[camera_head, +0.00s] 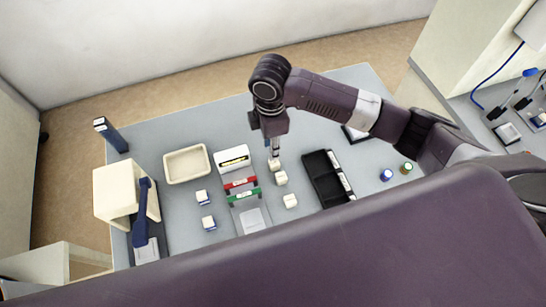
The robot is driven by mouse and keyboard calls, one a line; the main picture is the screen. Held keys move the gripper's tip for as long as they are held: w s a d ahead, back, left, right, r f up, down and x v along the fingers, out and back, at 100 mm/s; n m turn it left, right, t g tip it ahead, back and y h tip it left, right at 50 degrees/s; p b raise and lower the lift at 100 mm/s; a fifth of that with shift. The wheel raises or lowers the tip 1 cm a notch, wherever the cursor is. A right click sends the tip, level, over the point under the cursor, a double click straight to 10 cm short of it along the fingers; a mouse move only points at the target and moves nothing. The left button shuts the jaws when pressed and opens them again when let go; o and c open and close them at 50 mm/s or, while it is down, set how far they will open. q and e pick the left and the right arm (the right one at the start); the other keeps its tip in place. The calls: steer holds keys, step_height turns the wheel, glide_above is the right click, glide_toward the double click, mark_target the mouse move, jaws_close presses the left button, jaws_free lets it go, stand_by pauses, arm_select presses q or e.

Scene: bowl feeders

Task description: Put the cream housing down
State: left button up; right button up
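My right gripper (275,154) points straight down over the middle of the table, its fingers small and dark. A small cream housing (275,165) shows right at its fingertips; I cannot tell whether the fingers grip it or whether it touches the table. Two more cream housings lie on the table close by, one (281,178) just below it in the picture and one (290,201) farther down. My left gripper is not in view.
A black tray (318,176) stands right of the housings. Left are a fixture with a red clamp (240,183) and a green clamp (244,195), a white box (233,157), an empty cream bin (186,165) and two blue-and-white parts (202,197). A large cream machine (112,194) stands at far left.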

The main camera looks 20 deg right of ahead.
mark_target(272, 163)
step_height(272, 163, down, 8)
steer(key=shift+s+r+p, duration=0.1)
steer(key=shift+s+p, duration=0.05)
steer(key=shift+p, duration=0.65)
steer(key=shift+c, duration=0.4)
jaws_close()
steer(key=shift+r, duration=0.15)
step_height(272, 163, up, 20)
steer(key=b, duration=0.2)
steer(key=s+d+r+m, duration=0.2)
steer(key=s+d+m, duration=0.1)
steer(key=m, duration=0.6)
steer(key=s+d+r+m, duration=0.3)
steer(key=s+m, duration=0.2)
steer(key=m, duration=0.4)
steer(key=shift+s+d+r, duration=0.25)
steer(key=shift+r, duration=0.1)
